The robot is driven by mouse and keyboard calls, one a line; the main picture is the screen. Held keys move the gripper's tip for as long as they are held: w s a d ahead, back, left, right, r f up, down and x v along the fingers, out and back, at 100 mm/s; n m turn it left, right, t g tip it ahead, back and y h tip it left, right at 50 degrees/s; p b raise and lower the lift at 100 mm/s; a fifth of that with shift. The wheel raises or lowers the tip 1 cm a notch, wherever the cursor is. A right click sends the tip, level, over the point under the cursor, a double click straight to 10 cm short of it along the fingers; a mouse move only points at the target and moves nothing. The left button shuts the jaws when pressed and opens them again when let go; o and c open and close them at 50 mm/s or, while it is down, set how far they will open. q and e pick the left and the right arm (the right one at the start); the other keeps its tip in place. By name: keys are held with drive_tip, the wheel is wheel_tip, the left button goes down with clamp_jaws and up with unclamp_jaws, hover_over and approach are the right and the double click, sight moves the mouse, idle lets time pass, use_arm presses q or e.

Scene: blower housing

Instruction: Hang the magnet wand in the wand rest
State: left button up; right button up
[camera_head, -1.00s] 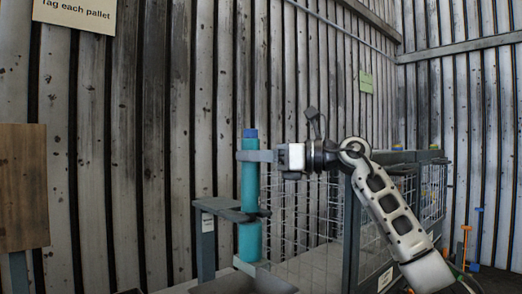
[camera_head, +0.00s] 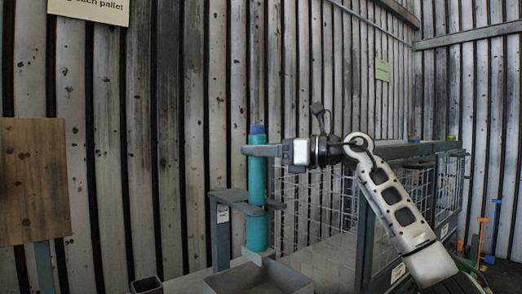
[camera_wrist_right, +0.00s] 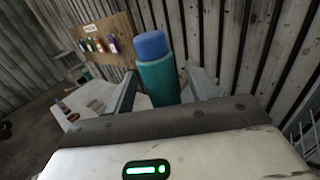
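The magnet wand (camera_head: 257,180) is a teal upright cylinder with a blue top end. In the head view it stands at the grey wand rest (camera_head: 231,196), a post with a flat arm, and passes through or beside that arm; I cannot tell which. Its lower end shows below the arm. My right gripper (camera_head: 262,150) is level around the wand just below the blue end. In the right wrist view the wand (camera_wrist_right: 160,78) stands between the two fingers (camera_wrist_right: 160,88), with narrow gaps at both sides, so the gripper looks open. My left gripper is out of view.
A grey open tray (camera_head: 290,281) lies below the wand, with a small dark square holder (camera_head: 147,285) to its left. A wire-mesh cage (camera_head: 320,205) stands to the right, close to my right arm. A brown board (camera_head: 32,180) is at the left.

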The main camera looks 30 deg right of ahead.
drive_tip(key=shift+f, duration=0.1)
use_arm(q)
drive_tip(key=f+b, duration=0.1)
drive_tip(key=b, duration=0.3)
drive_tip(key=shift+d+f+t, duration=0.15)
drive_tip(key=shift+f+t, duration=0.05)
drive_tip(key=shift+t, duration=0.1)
use_arm(e)
drive_tip(key=v, duration=1.6)
